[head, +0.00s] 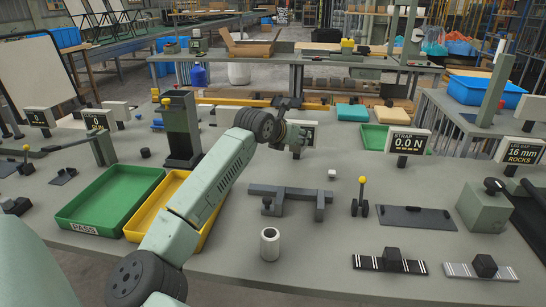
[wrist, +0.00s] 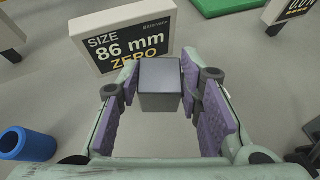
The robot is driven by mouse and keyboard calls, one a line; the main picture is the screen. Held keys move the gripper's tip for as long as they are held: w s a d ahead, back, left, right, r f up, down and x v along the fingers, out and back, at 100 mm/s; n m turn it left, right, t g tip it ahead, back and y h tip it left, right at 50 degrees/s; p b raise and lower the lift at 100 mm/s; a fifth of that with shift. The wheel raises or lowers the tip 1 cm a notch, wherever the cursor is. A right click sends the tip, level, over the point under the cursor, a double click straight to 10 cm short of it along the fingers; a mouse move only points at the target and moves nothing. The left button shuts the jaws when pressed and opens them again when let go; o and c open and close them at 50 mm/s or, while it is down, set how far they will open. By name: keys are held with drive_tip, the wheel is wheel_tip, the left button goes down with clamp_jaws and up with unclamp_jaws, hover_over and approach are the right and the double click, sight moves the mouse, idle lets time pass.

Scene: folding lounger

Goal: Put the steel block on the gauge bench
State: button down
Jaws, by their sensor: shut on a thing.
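The steel block (wrist: 160,98) is a dark grey cube in the middle of the wrist view. My gripper (wrist: 160,82) is shut on it, with a purple pad on each side. In the head view my gripper (head: 293,136) is over the middle of the large grey-green bench (head: 340,240), toward its back. My arm and gripper hide the block there. I cannot tell from the wrist view whether the block touches the surface below. A display reading "SIZE 86 mm ZERO" (wrist: 125,38) stands just beyond the block.
A green PASS tray (head: 110,198) and a yellow tray (head: 165,192) lie at the left. A dark bracket (head: 290,195), a pale cylinder (head: 270,244) and a yellow-knobbed lever (head: 361,196) stand in front. A blue cylinder (wrist: 28,145) is left in the wrist view. The front middle has bare room.

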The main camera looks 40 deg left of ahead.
drive_tip(key=shift+w+d+f+p, duration=0.1)
drive_tip(key=shift+f+p, duration=1.2)
drive_tip(key=shift+f, duration=2.7)
drive_tip(key=shift+f, duration=0.2)
drive_tip(key=c, duration=1.1)
unclamp_jaws()
drive_tip(key=shift+r, duration=0.1)
